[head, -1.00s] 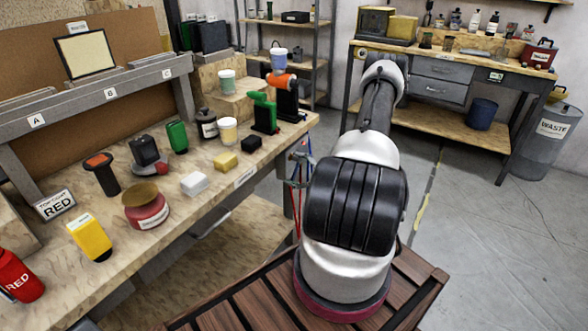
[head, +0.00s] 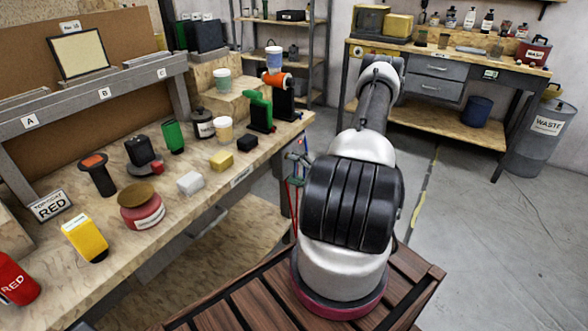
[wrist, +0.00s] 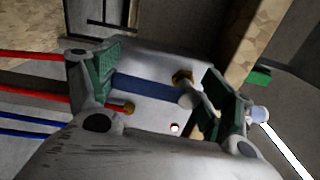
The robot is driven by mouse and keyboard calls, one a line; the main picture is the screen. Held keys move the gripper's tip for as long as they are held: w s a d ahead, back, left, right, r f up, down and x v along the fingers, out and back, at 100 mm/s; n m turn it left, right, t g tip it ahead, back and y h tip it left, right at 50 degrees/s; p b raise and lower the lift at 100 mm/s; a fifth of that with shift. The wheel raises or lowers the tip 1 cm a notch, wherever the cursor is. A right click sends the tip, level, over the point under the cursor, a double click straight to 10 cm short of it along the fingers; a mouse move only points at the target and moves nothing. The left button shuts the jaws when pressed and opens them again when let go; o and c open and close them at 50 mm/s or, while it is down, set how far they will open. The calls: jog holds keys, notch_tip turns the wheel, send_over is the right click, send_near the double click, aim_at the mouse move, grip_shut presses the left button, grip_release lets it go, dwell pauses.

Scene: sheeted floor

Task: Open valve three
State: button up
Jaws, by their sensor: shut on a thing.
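In the wrist view, my gripper (wrist: 165,92) has its two green-padded fingers around a blue bar-shaped handle (wrist: 148,87), and is shut on it. The handle lies across a pale grey surface, with a brass fitting (wrist: 182,77) near its right end. A second small brass fitting (wrist: 128,108) ends a red line at the left finger. No number three can be read on this valve. In the head view, my arm reaches away and hides most of the gripper; thin red lines (head: 293,195) show just left of the arm.
Red lines (wrist: 30,88) and blue lines (wrist: 30,123) run in from the left in the wrist view. A second bench (head: 425,110) and a waste bin (head: 538,135) stand behind. Floor at right is clear.

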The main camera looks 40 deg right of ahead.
jog(key=shift+f, duration=0.1)
dwell(0.3)
jog(key=o, duration=1.4)
jog(key=v, duration=1.2)
